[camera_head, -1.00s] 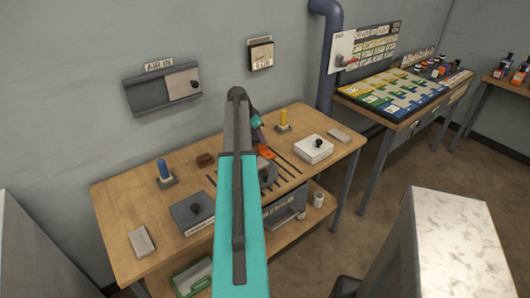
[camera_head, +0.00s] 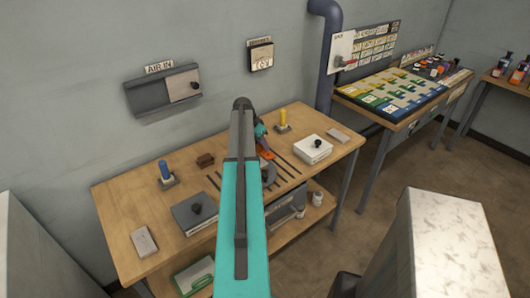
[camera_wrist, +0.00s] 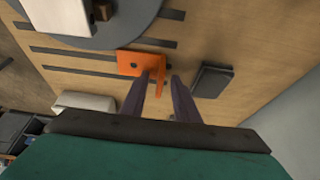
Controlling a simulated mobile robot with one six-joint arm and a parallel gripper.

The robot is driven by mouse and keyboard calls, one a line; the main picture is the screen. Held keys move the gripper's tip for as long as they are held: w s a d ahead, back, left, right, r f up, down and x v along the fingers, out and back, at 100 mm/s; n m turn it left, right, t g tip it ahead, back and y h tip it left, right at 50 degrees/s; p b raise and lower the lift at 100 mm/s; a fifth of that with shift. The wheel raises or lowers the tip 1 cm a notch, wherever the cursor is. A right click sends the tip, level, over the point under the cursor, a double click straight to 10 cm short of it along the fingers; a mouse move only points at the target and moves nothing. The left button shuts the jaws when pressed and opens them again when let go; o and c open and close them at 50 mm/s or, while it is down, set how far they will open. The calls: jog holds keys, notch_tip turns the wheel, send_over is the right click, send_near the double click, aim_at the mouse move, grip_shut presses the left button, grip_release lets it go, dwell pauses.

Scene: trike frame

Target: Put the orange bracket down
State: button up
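The orange bracket (camera_wrist: 138,63) shows in the wrist view at my fingertips, over the slotted wooden bench top. Its flat plate has dark holes, and a narrow flange runs down between the fingers. My gripper (camera_wrist: 166,77) has its two dark fingers apart. The left finger overlaps the bracket, and a gap shows between the flange and the right finger. In the head view the bracket (camera_head: 266,154) is a small orange patch beside my arm, near the dark slots. My arm hides part of it. Whether it rests fully on the bench is hard to tell.
A grey round plate (camera_wrist: 95,20) lies close to the bracket. A dark block (camera_wrist: 211,80) is right of the fingers. On the workbench (camera_head: 125,200) stand a yellow peg (camera_head: 283,118), a blue peg (camera_head: 164,170), a white box (camera_head: 314,150) and a grey box (camera_head: 194,212).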

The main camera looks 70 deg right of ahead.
grip_shut()
jog(key=shift+r, duration=0.2)
dwell(0.5)
jog(key=shift+r+b, duration=0.75)
jog(key=shift+r, duration=0.45)
jog(key=shift+s+r, duration=0.15)
jog(key=shift+r, duration=0.2)
jog(key=s+a+b, duration=0.1)
jog(key=s+a, duration=0.2)
jog(key=s+a+b, duration=0.1)
jog(key=s+a, duration=0.2)
jog(key=s+a+r+b, duration=0.1)
jog(key=s+a+b, duration=0.1)
jog(key=s+a, duration=0.1)
jog(key=shift+s+a+r, duration=0.1)
jog(key=shift+s+a, duration=0.05)
jog(key=shift+s, duration=0.4)
jog(key=shift+s+a+r, duration=0.15)
jog(key=shift+s+a, duration=0.5)
jog(key=shift+s, duration=0.2)
